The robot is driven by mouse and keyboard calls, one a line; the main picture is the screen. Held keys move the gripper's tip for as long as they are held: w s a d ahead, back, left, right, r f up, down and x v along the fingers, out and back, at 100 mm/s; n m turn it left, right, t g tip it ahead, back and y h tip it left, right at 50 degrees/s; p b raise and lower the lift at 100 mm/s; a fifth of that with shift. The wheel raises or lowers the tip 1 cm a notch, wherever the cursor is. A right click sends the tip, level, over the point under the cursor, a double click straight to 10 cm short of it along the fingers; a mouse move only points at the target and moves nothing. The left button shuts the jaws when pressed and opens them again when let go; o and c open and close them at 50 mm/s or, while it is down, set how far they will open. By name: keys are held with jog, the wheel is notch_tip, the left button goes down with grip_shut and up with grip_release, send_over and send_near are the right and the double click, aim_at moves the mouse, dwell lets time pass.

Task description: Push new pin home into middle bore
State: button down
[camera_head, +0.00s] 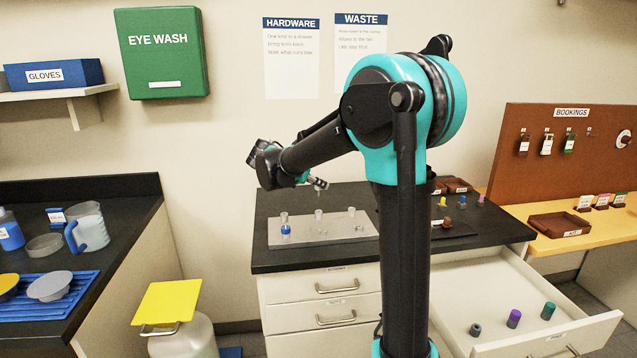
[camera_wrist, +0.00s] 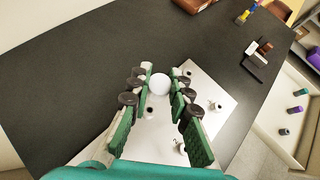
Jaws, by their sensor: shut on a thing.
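My gripper (camera_wrist: 159,88) has its green fingers closed around a white round-topped thing, likely the new pin (camera_wrist: 159,83), seen end-on in the wrist view. In the head view my gripper (camera_head: 318,183) hangs small above the plate. The pale grey bore plate (camera_head: 340,234) lies flat on the dark bench; it also shows below the fingers in the wrist view (camera_wrist: 215,88). A pale upright piece (camera_head: 318,214) stands near its middle.
A drawer (camera_head: 548,315) stands open at the right with several small coloured cylinders. Small pieces and a brown block (camera_head: 447,222) sit on the bench right of my arm. The dark bench surface (camera_wrist: 90,70) left of the plate is clear.

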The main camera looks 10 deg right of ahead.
jog(key=shift+f, duration=2.25)
jog(key=shift+f, duration=0.45)
jog(key=shift+f, duration=0.35)
jog(key=shift+f, duration=1.05)
jog(key=c, duration=1.3)
grip_release()
jog(key=shift+r, duration=0.15)
jog(key=shift+c, duration=0.5)
jog(key=shift+r, duration=3.4)
